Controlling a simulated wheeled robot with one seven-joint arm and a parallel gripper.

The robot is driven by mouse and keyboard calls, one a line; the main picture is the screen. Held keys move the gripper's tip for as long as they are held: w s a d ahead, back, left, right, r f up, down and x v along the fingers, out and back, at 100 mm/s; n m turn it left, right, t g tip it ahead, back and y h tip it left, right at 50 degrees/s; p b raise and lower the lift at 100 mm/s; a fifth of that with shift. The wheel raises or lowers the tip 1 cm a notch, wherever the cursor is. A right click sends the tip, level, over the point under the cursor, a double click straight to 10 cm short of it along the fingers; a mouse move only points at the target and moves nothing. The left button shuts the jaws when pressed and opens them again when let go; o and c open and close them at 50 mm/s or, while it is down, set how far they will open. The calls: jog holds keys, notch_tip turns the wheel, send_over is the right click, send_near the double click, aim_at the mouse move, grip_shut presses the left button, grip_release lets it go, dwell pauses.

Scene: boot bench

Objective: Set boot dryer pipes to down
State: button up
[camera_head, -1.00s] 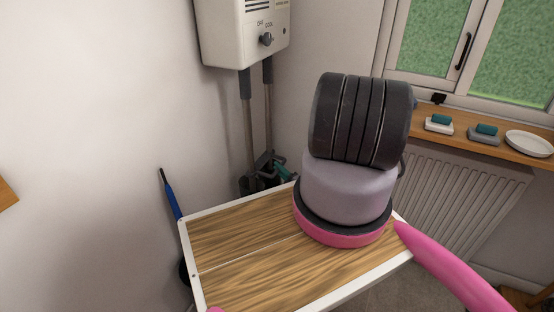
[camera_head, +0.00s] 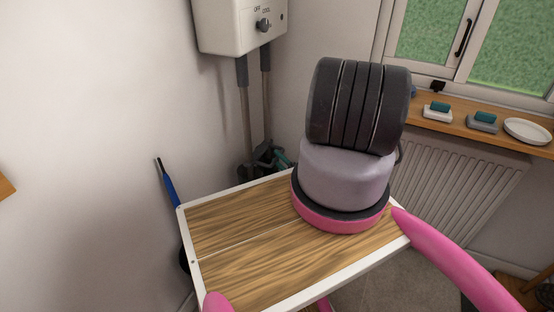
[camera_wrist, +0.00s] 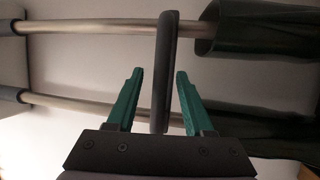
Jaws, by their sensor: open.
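The boot dryer (camera_head: 228,28) is a white wall box with a knob (camera_head: 263,25). Two metal pipes (camera_head: 247,120) with dark grey sleeves hang down from it. My gripper (camera_head: 279,156), with green fingers, is low beside the pipes, partly hidden by my arm. In the wrist view my gripper (camera_wrist: 158,75) is open, its fingers on either side of a dark grey bar (camera_wrist: 163,75). The bar stands across the upper pipe (camera_wrist: 100,27); I cannot tell whether the fingers touch it. Dark open-ended tubes, perhaps boots (camera_wrist: 255,30), surround the pipe ends at right.
A blue-handled tool (camera_head: 169,188) leans on the left wall. The wall left of the dryer is clear.

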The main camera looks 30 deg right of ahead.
jog(key=v, duration=1)
jog(key=shift+s, duration=0.1)
